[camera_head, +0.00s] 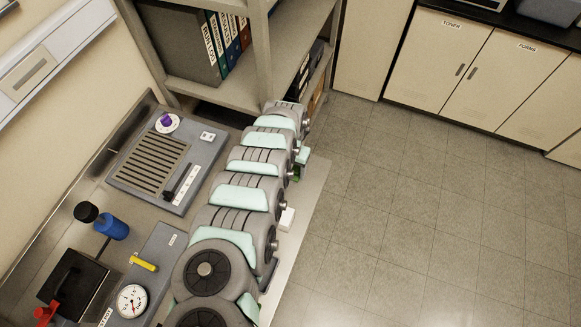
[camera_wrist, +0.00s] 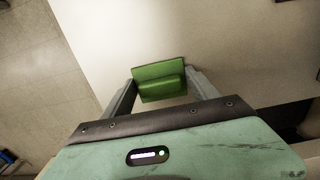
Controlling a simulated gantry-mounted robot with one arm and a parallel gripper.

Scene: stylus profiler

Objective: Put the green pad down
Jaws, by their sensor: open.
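The green pad (camera_wrist: 159,82) shows in the wrist view, a flat green piece with a raised block along its near side. It lies between the two fingertips of my gripper (camera_wrist: 161,79), against the pale bench top (camera_wrist: 215,35). My gripper is open, with one grey finger on each side of the pad. I cannot tell whether a finger touches it or whether the pad rests fully on the surface. In the head view my arm hides most of this area; only a small green bit (camera_head: 296,175) shows beside the arm.
A grey slotted unit with a purple knob (camera_head: 167,119), a blue cylinder (camera_head: 112,227) and a dial gauge (camera_head: 131,301) stand left of my arm. A shelf with binders (camera_head: 214,45) is behind. A small white block (camera_head: 287,219) is right of the arm, near the bench edge.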

